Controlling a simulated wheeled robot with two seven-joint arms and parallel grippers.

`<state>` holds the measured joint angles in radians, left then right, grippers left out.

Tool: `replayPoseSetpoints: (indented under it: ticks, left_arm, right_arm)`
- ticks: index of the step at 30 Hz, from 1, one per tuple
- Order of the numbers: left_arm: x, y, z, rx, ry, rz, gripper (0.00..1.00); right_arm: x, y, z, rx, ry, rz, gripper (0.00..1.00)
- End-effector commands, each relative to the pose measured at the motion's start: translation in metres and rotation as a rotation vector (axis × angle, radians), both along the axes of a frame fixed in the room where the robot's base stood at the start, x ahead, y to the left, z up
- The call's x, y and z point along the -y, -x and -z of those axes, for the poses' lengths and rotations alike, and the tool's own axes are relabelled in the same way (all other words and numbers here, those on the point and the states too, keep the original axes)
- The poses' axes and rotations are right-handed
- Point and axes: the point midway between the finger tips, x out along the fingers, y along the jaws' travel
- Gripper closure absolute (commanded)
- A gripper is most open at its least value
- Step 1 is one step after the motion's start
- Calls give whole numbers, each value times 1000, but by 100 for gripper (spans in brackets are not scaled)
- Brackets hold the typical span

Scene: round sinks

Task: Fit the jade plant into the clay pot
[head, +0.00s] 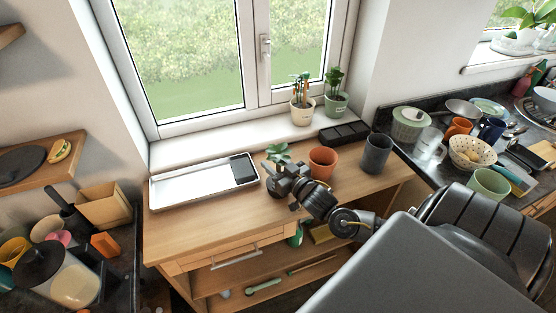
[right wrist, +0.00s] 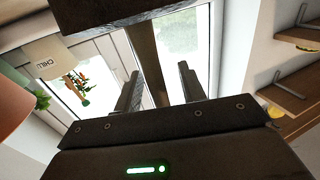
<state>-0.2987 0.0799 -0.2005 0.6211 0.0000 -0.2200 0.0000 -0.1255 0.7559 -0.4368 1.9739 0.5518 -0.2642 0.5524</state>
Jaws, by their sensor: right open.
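The jade plant (head: 278,151) shows its green leaves just behind my right gripper in the head view; its lower part is hidden by the gripper. The clay pot (head: 322,161), orange-brown and upright, stands on the wooden table to the right of the plant. Its inside is hard to see. Part of an orange-brown pot also shows at the left edge of the right wrist view (right wrist: 12,108). My right gripper (head: 274,172) is close in front of the plant, and its fingers stand apart in the right wrist view (right wrist: 160,88) with nothing clearly between them. My left gripper is not in view.
A white tray (head: 190,187) with a dark pad (head: 243,169) lies left of the plant. A dark grey cup (head: 376,153) stands right of the clay pot, and a black divided tray (head: 344,132) behind it. Potted plants stand on the windowsill (head: 225,137). The table's front left is clear.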

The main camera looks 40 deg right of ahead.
Motion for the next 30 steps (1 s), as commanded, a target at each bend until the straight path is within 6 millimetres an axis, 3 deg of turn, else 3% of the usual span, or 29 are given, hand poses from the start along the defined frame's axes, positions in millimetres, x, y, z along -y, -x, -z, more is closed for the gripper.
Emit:
replayPoseSetpoints:
  ticks: [2, 12, 30]
  left_arm:
    - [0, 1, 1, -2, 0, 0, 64]
    - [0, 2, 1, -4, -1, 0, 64]
    - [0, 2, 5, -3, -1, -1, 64]
  right_arm:
    - [0, 0, 1, 0, 0, 0, 60]
    - [0, 0, 0, 0, 0, -1, 100]
    - [0, 0, -5, 3, -1, 0, 100]
